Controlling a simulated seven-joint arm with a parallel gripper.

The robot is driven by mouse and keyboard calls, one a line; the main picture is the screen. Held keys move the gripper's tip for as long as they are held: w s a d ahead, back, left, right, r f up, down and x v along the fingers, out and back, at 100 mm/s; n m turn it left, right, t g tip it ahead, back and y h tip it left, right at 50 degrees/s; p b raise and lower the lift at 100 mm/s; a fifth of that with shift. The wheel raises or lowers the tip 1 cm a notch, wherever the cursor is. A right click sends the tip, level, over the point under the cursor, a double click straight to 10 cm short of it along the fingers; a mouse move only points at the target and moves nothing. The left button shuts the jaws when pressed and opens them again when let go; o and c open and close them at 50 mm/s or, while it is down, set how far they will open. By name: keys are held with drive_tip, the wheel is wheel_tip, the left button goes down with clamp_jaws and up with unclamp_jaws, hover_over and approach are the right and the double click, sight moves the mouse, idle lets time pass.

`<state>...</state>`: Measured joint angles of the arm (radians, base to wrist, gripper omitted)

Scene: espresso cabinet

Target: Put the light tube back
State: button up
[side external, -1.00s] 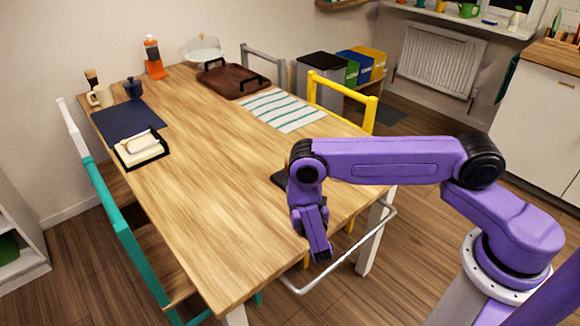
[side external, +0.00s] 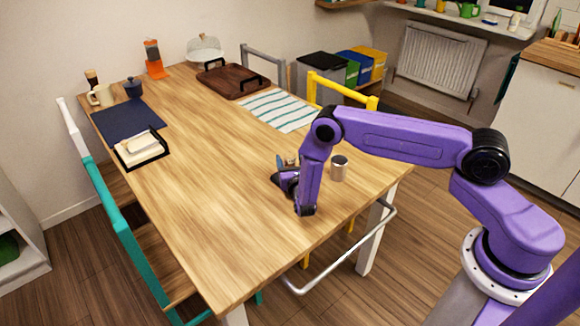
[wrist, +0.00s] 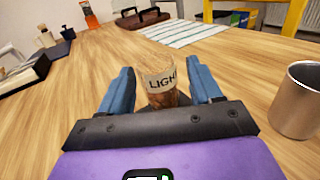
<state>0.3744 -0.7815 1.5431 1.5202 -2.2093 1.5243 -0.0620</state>
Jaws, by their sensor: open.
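The light tube (wrist: 162,84) is a clear cylinder with brown contents and a pale band reading "LIGH". It stands upright on the wooden table between the two blue fingers of my gripper (wrist: 161,88). The fingers are open, with a visible gap to the tube on each side. In the side view, my gripper (side external: 284,174) is low over the near right part of the table, and my arm hides most of the tube. An orange stand (side external: 154,66) is at the far end of the table; it also shows in the wrist view (wrist: 90,18).
A metal cup (wrist: 299,100) stands close to the right of my gripper, also in the side view (side external: 339,168). A striped cloth (side external: 281,110), brown tray (side external: 232,82), dark blue mat (side external: 127,118) and napkin holder (side external: 141,149) lie farther back. The middle of the table (side external: 205,165) is clear.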

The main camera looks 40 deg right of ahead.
drive_tip(key=shift+x, duration=1.25)
drive_tip(key=c, duration=1.1)
drive_tip(key=shift+r, duration=0.1)
drive_tip(key=shift+c, duration=0.2)
